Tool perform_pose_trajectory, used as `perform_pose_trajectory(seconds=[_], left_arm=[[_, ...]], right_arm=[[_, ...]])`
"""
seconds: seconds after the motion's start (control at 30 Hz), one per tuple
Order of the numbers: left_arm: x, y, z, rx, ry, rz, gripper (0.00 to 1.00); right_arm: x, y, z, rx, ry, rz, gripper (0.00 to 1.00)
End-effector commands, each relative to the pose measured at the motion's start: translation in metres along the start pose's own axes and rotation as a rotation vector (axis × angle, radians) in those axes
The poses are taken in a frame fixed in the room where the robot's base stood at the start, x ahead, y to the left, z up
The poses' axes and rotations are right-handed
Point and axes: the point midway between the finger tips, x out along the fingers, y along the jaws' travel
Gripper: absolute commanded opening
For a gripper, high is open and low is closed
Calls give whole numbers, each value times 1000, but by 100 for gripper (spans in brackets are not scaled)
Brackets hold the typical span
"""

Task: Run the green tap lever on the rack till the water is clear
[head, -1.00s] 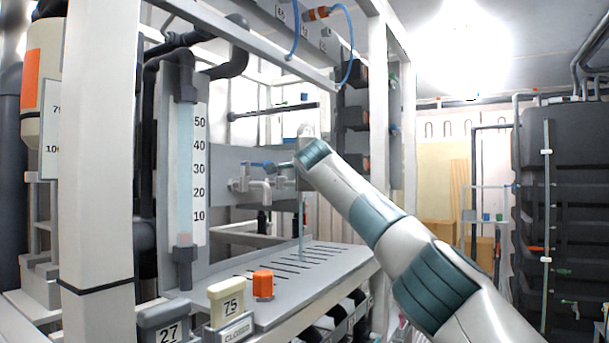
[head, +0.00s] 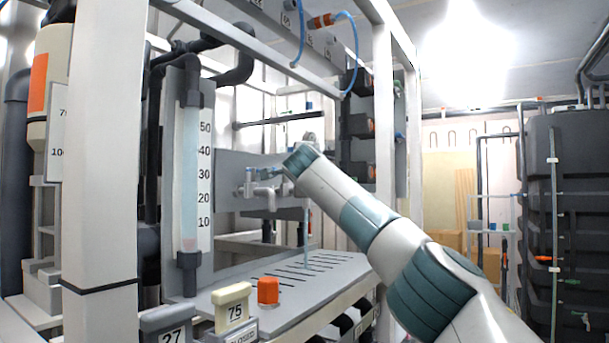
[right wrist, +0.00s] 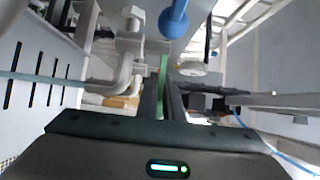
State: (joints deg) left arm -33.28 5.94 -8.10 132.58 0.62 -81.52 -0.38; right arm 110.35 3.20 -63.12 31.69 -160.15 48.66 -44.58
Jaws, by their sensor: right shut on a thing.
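The green tap lever (right wrist: 163,72) shows as a thin green strip between the dark fingers of my right gripper (right wrist: 162,92), which is shut on it. In the head view my right wrist hides most of the grip. Grey taps (head: 266,194) stick out from the rack panel; a grey spout (right wrist: 124,82) shows in the right wrist view. A thin, pale blue-grey water stream (head: 306,235) falls onto the slotted tray (head: 345,264); it also crosses the left of the right wrist view (right wrist: 60,80). I cannot tell exactly how clear it is. My left gripper is out of view.
A blue-ended lever (right wrist: 173,22) is close to my right gripper. A graduated tube (head: 190,180) stands left of the taps. An orange block (head: 268,291) and a cream block marked 75 (head: 232,306) are at the tray's near end. White rack posts (head: 98,150) frame the left.

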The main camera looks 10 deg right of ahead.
Motion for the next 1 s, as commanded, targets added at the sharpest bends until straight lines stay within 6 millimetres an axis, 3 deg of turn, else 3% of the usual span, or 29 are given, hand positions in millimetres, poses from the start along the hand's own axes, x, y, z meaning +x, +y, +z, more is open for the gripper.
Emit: perform_pose_trajectory(seconds=[0.03,0.57,0.6,0.67,1.0], left_arm=[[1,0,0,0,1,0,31],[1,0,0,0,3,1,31],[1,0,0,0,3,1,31],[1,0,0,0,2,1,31],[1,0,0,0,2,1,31]], right_arm=[[1,8,4,0,-1,11,0],[1,9,4,1,5,12,0],[1,9,4,1,5,12,12],[1,8,4,0,5,11,26],[0,6,1,0,7,8,26]])
